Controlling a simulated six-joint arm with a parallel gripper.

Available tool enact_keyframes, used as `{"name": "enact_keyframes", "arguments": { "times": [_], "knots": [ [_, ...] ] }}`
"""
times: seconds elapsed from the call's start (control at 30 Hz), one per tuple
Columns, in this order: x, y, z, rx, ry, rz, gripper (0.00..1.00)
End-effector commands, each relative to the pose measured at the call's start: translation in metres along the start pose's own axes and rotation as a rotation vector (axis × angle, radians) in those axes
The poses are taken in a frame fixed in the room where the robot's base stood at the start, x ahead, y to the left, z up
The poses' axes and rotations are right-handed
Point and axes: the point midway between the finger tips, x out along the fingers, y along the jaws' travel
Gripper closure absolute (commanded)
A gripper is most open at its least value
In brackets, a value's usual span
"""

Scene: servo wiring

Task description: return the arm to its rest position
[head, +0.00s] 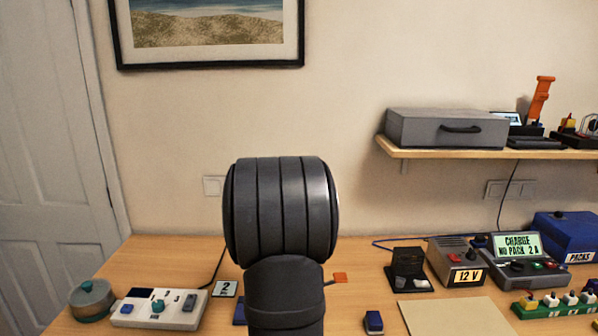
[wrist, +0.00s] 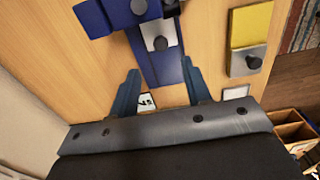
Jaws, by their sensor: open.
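My arm (head: 282,215) rises in the middle of the head view and hides part of the table behind it. My gripper is not visible in the head view. In the wrist view my gripper (wrist: 160,88) is open, its two blue-grey fingers spread apart with nothing held between them. Beyond the fingertips, a blue fixture (wrist: 155,60) with a light plate and dark round knobs lies on the wooden table. I cannot tell from this view how far the fingers are above it.
The table (head: 365,290) carries a white switch panel (head: 160,308) and round tin (head: 92,300) at left. A 12 V supply (head: 455,262), charger (head: 515,258) and blue packs box (head: 567,238) stand at right, below a shelf (head: 480,153). A tan mat (head: 455,318) lies front right.

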Motion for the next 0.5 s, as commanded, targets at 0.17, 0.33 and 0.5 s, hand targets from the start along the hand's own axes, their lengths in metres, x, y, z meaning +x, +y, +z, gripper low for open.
{"name": "enact_keyframes", "arguments": {
  "times": [0.17,0.33,0.5],
  "knots": [
    [-0.037,0.001,0.0,0.0,0.0,0.005,0.56],
    [-0.071,0.001,0.001,0.0,0.0,0.005,0.56],
    [-0.058,-0.001,0.001,0.0,-0.001,-0.005,0.56]
  ]
}}
